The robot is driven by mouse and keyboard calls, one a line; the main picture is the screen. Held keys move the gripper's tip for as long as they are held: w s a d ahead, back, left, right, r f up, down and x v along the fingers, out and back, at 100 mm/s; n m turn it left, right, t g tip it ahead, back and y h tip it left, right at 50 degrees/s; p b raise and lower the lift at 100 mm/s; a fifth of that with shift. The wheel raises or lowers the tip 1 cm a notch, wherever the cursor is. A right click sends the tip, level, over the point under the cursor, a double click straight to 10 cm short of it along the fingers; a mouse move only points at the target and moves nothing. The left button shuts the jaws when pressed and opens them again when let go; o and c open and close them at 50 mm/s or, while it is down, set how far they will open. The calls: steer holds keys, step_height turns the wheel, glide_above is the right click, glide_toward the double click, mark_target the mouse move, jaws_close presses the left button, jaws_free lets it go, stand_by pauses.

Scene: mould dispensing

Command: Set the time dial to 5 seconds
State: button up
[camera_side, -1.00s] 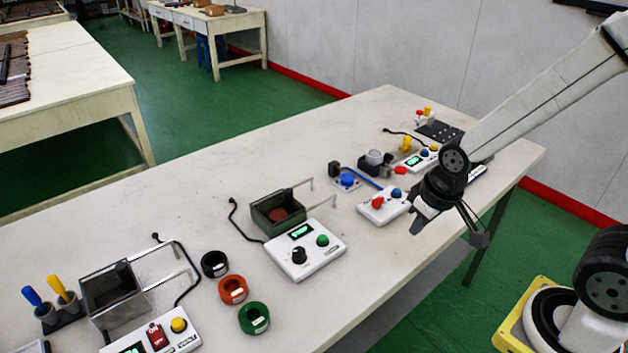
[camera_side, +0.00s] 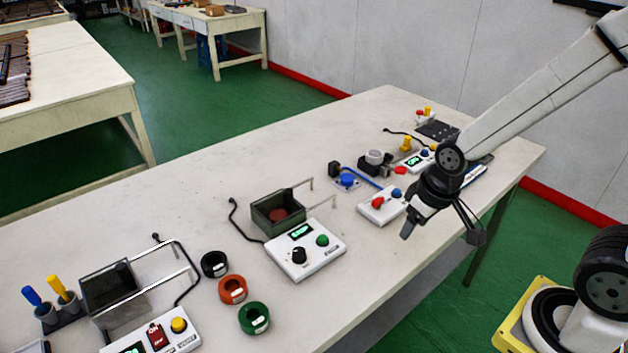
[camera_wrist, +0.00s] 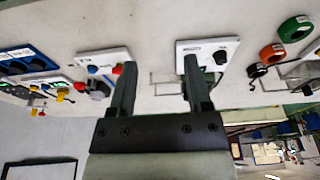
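The likely time dial is a black knob (camera_side: 299,255) on a white control box (camera_side: 310,262) with a lit green display (camera_side: 300,231) and a green button (camera_side: 322,240). The display digits are too small to read. In the wrist view the box (camera_wrist: 207,66) is at the upper right, with its black knob (camera_wrist: 221,57). My gripper (camera_wrist: 157,62) is open and empty, its two fingers apart. In the side view my gripper (camera_side: 407,232) is above the table's front edge, to the right of the box and clear of the dial.
A white box with red and blue knobs (camera_side: 382,206) is beside my gripper. A dark green open tray (camera_side: 262,222) sits behind the dial box. Black, orange and green rings (camera_side: 254,318) lie to its left. The tabletop between the two boxes is mostly clear.

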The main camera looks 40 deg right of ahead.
steer(key=shift+o, duration=0.2)
steer(key=w+a+n+g, duration=0.1)
steer(key=w+a+n, duration=0.1)
steer(key=w+a, duration=0.3)
steer(key=w+f, duration=0.1)
steer(key=w, duration=0.3)
steer(key=shift+w+n, duration=0.3)
steer(key=shift+n, duration=0.1)
steer(key=n+g, duration=0.2)
steer(key=n, duration=0.2)
glide_above(299, 251)
step_height(299, 251, down, 4)
steer(key=shift+f, duration=3.9)
jaws_close()
